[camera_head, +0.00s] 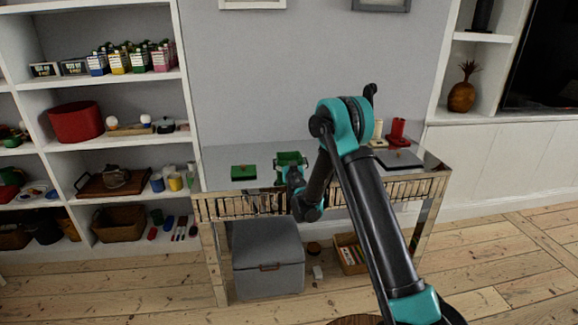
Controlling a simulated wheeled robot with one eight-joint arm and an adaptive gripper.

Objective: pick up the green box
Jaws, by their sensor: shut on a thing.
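A green box (289,157) is near the back of a mirrored console table (219,162). My gripper (287,171) is at the front of this box and shut on it; the arm hides part of the contact. I cannot tell whether the box touches the tabletop. A flat green piece (243,172), which looks like a lid with a small knob, lies on the table to the left, apart from my gripper.
Dark flat thing (398,159) and a red holder (398,132) are on the table's right. Grey chest (268,258) and a crate of books (349,254) stand underneath. Filled shelves (119,140) are at left. Open floorboards (500,262) lie at right.

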